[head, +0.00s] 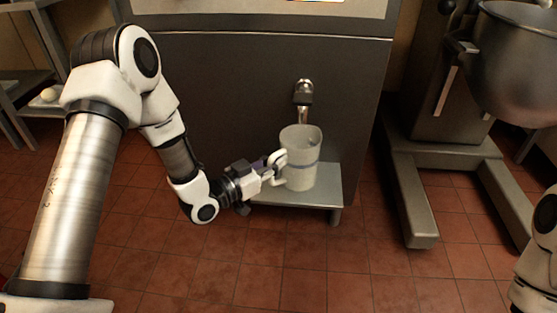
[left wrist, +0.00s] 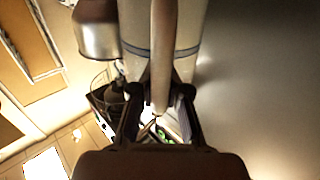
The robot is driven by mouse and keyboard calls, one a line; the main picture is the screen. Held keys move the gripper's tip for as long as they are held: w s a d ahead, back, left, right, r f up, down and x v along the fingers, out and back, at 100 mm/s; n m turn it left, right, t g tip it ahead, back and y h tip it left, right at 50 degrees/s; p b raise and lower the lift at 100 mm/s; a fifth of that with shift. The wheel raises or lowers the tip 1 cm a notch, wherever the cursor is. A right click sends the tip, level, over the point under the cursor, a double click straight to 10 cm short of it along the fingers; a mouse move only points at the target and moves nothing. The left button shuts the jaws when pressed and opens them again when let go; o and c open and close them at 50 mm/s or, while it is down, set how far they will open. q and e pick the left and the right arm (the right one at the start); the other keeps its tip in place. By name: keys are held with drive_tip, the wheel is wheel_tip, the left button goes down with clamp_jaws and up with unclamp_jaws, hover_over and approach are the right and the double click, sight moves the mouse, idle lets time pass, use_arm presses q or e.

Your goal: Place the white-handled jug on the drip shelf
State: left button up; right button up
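The white-handled jug (head: 299,164) is a pale, tall vessel with a bluish band round its middle. It stands upright over the drip shelf (head: 325,199), below the tap; I cannot tell whether its base touches the shelf. Its handle faces left, towards my left gripper (head: 275,168). In the left wrist view, the handle (left wrist: 163,50) runs between the two fingers of the left gripper (left wrist: 160,95), which look closed in on it. The jug's banded wall (left wrist: 189,30) shows behind the handle. My right gripper is out of view; only part of my right arm shows at the lower right.
The metal tap (head: 303,92) sticks out of the dark cabinet front (head: 215,100) just above the jug. A large mixer with a metal bowl (head: 515,65) stands at the right, its leg (head: 408,205) reaching forward. The tiled floor (head: 330,265) in front is clear.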

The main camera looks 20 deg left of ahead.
use_arm(q)
drive_tip(key=o, duration=0.5)
drive_tip(key=shift+r, duration=0.1)
drive_tip(key=shift+r, duration=0.25)
drive_tip(key=p+v, duration=0.7)
drive_tip(key=v, duration=0.5)
drive_tip(key=s+d+f+n+g+y, duration=0.1)
drive_tip(key=s+d+f+g+y, duration=0.15)
drive_tip(key=f, duration=0.45)
drive_tip(key=s+d+f+n+g+y, duration=0.1)
drive_tip(key=s+d+f+g, duration=0.1)
drive_tip(key=f+g, duration=0.3)
drive_tip(key=s+f+n+g+y, duration=0.1)
drive_tip(key=s+f+g, duration=0.1)
drive_tip(key=s, duration=0.4)
drive_tip(key=s+a+f+n+g+y, duration=0.1)
drive_tip(key=s+f+n+g+y, duration=0.1)
drive_tip(key=s+f, duration=0.3)
drive_tip(key=s+f+n+g+y, duration=0.1)
drive_tip(key=s+f+g+y, duration=0.1)
drive_tip(key=s, duration=0.5)
drive_tip(key=shift+a+f+g, duration=0.25)
drive_tip(key=shift+f+g, duration=0.55)
drive_tip(key=shift+g, duration=0.35)
